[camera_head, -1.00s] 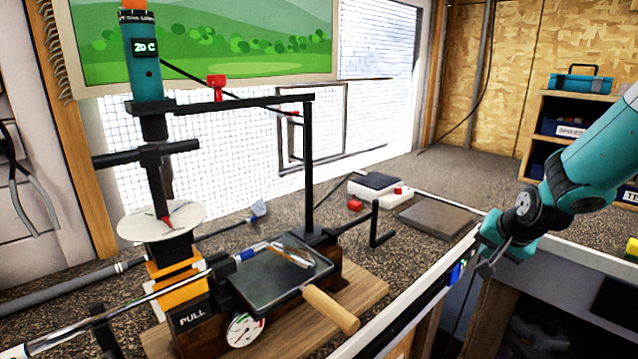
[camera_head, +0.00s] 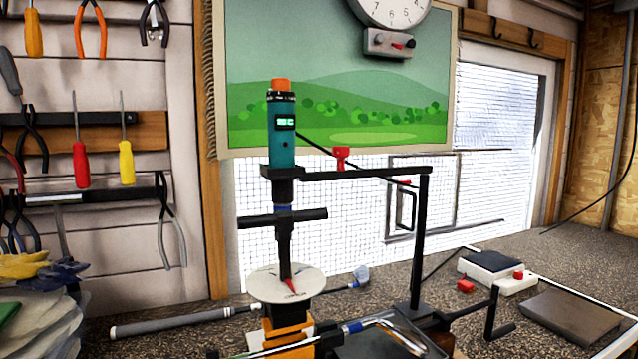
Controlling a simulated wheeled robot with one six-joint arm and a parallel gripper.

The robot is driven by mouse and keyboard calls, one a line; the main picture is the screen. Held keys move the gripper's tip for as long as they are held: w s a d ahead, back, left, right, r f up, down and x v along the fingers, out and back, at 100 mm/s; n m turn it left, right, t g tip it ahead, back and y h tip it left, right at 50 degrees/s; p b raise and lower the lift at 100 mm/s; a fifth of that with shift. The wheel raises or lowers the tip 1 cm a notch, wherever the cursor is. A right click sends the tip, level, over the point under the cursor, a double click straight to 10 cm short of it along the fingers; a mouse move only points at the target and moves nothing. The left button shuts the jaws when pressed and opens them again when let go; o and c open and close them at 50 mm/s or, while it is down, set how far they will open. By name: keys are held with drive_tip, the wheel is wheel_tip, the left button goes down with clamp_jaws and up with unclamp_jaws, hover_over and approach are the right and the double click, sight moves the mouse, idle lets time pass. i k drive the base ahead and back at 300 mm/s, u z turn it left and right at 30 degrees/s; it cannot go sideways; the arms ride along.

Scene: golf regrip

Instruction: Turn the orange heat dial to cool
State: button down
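The orange heat dial (camera_head: 281,85) is the cap on top of the teal heat tool (camera_head: 282,140), which stands upright in a black stand (camera_head: 345,174). A black ring with small markings sits just below the dial, too small to read. The tool's lit green display (camera_head: 285,122) is too small to read surely. The tool's lower end is above a round white dial plate (camera_head: 287,283) with a red pointer (camera_head: 291,286). My gripper is outside the view now, so its fingers cannot be seen.
A white scale-like box (camera_head: 497,270), a red block (camera_head: 466,286) and a dark flat plate (camera_head: 571,324) are at right. Pliers and screwdrivers (camera_head: 80,150) hang on the left wall.

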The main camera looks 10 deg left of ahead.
sight(277, 84)
drive_tip(key=u, duration=3.45)
drive_tip(key=i, duration=0.4)
drive_tip(key=z, duration=2.55)
